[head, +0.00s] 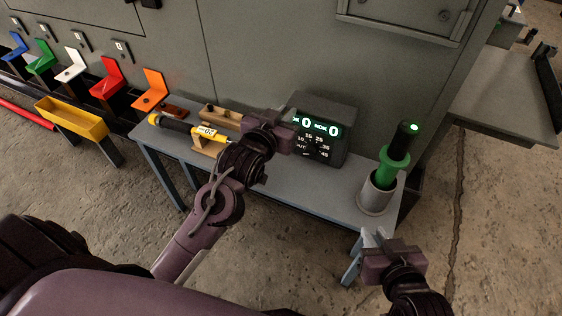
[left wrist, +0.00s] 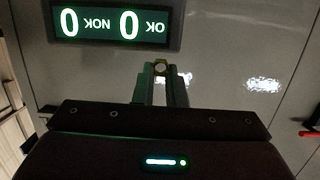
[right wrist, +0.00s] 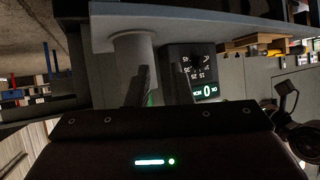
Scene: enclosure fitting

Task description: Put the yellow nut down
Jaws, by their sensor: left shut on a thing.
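The yellow nut (left wrist: 161,68) shows in the left wrist view as a small brass-yellow ring between the fingertips of my left gripper (left wrist: 162,82). My left gripper is shut on it and holds it in front of a grey metal surface. In the head view my left gripper (head: 270,128) is above the back of the bench, just left of the display box; the nut is hidden there. My right gripper (head: 374,236) is empty at the bench's front right corner, its two fingertips apart. It also shows in the right wrist view, where the fingers are dark.
The grey-blue bench (head: 290,185) holds a display box (head: 322,130) reading zeros, a yellow-and-black tool (head: 190,128) on a wooden rest, and a green-and-black tool (head: 392,160) in a grey cup (head: 375,195). Coloured bins (head: 105,80) line the left. The bench front is bare.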

